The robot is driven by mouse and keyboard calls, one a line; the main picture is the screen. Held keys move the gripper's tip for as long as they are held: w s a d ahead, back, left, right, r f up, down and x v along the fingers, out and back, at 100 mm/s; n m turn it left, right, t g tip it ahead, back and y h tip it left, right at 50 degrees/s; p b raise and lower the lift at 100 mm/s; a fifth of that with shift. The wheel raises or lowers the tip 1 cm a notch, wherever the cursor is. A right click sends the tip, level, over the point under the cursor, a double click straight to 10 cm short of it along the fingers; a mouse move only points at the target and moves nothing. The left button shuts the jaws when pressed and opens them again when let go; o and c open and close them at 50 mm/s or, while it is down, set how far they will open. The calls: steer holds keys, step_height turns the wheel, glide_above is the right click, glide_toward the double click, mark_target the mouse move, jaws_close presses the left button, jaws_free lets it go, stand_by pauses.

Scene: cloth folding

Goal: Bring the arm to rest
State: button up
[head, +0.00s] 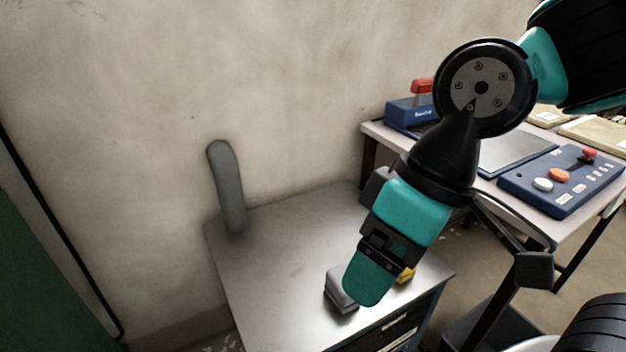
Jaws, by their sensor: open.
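My gripper (366,284) hangs at the end of my teal and black arm, over the front right part of a grey metal cabinet top (270,262). It points down and is open; its teal outer part hides most of the space between the fingers. A small grey block-like piece (341,291) shows just left of the gripper tip. I cannot tell whether it touches the gripper or lies on the cabinet. A small yellow piece (406,275) shows just right of the tip, partly hidden. No cloth can be clearly made out.
A grey rounded upright piece (226,187) stands at the cabinet's back left, by the bare wall. To the right, a table (376,131) bears a blue control box (563,180) with buttons and a blue device with a red handle (410,111). The cabinet's left side is clear.

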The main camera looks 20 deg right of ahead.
step_height(320, 180, up, 17)
steer(key=p, duration=1.6)
